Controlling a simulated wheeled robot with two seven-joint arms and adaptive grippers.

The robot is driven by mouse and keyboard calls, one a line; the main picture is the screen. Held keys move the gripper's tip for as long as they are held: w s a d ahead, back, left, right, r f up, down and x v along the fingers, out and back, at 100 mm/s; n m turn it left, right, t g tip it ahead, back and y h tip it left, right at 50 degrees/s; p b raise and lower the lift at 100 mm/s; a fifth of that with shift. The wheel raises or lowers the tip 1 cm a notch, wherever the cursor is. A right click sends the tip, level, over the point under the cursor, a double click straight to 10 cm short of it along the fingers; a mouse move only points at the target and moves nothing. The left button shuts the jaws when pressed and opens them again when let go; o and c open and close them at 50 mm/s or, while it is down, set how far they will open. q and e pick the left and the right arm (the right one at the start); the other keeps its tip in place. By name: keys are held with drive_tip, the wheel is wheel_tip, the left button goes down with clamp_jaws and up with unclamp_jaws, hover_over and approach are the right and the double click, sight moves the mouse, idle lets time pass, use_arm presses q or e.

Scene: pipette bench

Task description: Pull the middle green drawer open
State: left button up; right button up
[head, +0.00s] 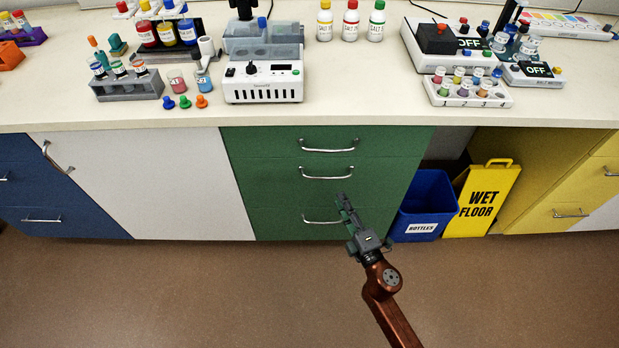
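The green drawer unit stands under the counter with three drawers, all looking shut. The middle green drawer (270,182) has a silver bar handle (327,176) across its front. My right gripper (343,201) reaches in from the lower right, its fingertips just below and right of that handle, over the drawer front in the picture. It looks apart from the handle, though the depth is hard to judge. Its fingers are seen small and nearly end on, so whether they are open or shut is unclear. My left gripper is out of view.
The top green drawer (270,142) and bottom green drawer (280,226) have similar handles. A blue bottles bin (425,200) and yellow wet floor sign (482,200) stand right of the unit. Labware crowds the counter (340,105). The brown floor (200,290) in front is clear.

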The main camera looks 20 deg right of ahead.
sight(329, 179)
drive_tip(key=shift+n+t, duration=0.4)
drive_tip(key=shift+n, duration=0.2)
drive_tip(key=w+r, duration=0.1)
drive_tip(key=w, duration=0.1)
drive_tip(key=w+a+r+b, duration=0.1)
drive_tip(key=w, duration=0.2)
drive_tip(key=w+a+r, duration=0.1)
drive_tip(key=w+r, duration=0.1)
drive_tip(key=w, duration=0.1)
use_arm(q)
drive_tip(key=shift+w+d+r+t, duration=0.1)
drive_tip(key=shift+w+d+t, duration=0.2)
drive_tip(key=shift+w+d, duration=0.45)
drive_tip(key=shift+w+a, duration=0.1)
use_arm(e)
clamp_jaws()
